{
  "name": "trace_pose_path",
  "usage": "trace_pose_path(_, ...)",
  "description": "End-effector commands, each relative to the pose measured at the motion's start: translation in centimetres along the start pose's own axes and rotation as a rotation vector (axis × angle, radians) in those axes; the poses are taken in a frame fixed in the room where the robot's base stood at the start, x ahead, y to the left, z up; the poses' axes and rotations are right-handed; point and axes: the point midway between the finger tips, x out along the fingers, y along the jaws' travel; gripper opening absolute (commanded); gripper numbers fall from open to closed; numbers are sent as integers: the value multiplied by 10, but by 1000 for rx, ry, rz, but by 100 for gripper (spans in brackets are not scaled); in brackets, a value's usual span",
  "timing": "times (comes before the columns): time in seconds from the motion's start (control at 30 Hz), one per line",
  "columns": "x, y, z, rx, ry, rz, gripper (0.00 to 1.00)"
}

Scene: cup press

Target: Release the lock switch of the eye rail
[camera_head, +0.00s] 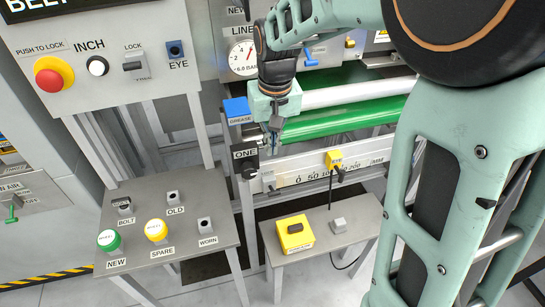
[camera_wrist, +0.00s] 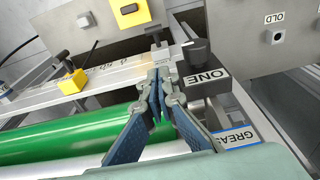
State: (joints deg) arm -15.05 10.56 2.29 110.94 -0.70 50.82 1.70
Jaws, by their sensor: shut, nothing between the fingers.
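The eye rail (camera_head: 300,170) is a pale bar with a millimetre scale beside the green belt. In the wrist view the rail (camera_wrist: 115,73) runs left from my fingertips. A yellow sensor block (camera_head: 333,159) sits on it; it also shows in the wrist view (camera_wrist: 72,84). A small grey switch (camera_head: 269,181) is at the rail's left end, its lever position too small to tell. In the wrist view the fingertips partly hide this spot. My gripper (camera_head: 273,145) is shut and empty, pointing down above that end; the fingertips meet in the wrist view (camera_wrist: 160,78). Contact cannot be told.
A black knob (camera_head: 249,168) marked ONE stands just left of the rail's end. A blue GREASE block (camera_head: 237,110) is behind it. The green belt roller (camera_head: 345,120) lies behind the rail. Lower tables (camera_head: 190,190) hold buttons and sockets in front. A control panel (camera_head: 105,30) stands left.

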Motion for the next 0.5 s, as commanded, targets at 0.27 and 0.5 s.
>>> trace_pose_path(0.27, 54, 0, 2, -1, -6, 0, 0)
trace_pose_path(0.5, 102, 0, 2, -1, -2, 1, 0)
